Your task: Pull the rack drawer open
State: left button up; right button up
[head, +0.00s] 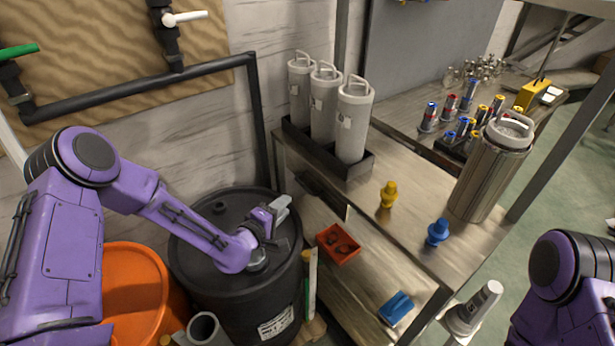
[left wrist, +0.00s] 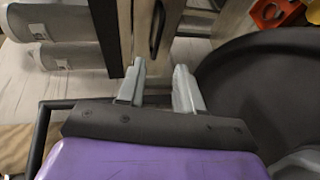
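The rack drawer's wooden front (left wrist: 178,18) shows at the top of the left wrist view, with a dark bar handle (left wrist: 157,28) running lengthwise on it. In the head view the drawer side of the bench (head: 312,190) lies under the grey canisters and is seen at a steep slant. My left gripper (head: 279,209) is just left of it, above the black drum. In the left wrist view its two grey fingers (left wrist: 160,88) are apart with nothing between them. The handle lies beyond the fingertips, apart from them.
The black drum (head: 205,245) stands below my left gripper, with an orange bin (head: 135,285) beside it. Grey canisters (head: 355,120) stand in a black tray on the bench. A red tray (head: 338,243) and a blue block (head: 397,307) are on the lower shelf.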

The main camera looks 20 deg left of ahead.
aim_at(304, 187)
pick_arm(q)
jog(key=x, duration=0.3)
jog(key=p+x, duration=0.1)
jog(key=x, duration=0.6)
jog(key=shift+w+d+r, duration=0.1)
jog(key=shift+w+r, duration=0.15)
jog(key=shift+w+f, duration=0.1)
grip_shut()
pick_arm(e)
jog(key=shift+w+r, duration=0.15)
jog(key=shift+r, duration=0.65)
